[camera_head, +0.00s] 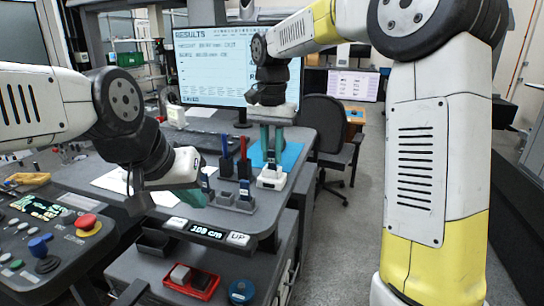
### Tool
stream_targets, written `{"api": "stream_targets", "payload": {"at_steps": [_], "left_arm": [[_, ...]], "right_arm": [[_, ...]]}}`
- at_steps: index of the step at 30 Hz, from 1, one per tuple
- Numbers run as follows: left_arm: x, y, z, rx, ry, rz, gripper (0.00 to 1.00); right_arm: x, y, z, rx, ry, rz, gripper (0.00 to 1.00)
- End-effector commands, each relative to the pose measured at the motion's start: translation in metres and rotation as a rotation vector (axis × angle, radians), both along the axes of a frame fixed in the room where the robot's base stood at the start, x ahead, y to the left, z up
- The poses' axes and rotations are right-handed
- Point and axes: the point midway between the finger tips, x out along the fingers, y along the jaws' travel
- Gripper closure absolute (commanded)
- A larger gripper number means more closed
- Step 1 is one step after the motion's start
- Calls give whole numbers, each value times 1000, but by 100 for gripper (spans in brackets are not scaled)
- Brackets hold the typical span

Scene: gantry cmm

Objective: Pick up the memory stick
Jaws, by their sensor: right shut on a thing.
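My right gripper (271,158) points straight down over the desk, its two teal fingers close together. Its tips meet a small white item (271,180) at the edge of a blue mat; I cannot tell for sure whether this is the memory stick.
A monitor (225,70) stands behind. A control panel (50,235) with a red button is at the front left. A height display (206,231) is on the desk's front edge. A red tray (191,283) sits on the lower shelf. A chair (325,125) stands right of the desk.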

Motion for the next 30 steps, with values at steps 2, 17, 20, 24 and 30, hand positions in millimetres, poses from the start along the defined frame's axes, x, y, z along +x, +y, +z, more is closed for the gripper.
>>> {"api": "stream_targets", "payload": {"at_steps": [2,17,20,24,30], "left_arm": [[0,0,0,0,0,0,100],[0,0,0,0,0,0,100],[0,0,0,0,0,0,100],[0,0,0,0,0,0,100],[0,0,0,0,0,0,100]], "right_arm": [[0,0,5,1,-3,0,100],[-56,3,39,1,-3,3,100],[-84,4,41,0,-3,3,100],[-118,6,44,1,-3,3,100],[-149,8,47,1,-1,1,100]]}}
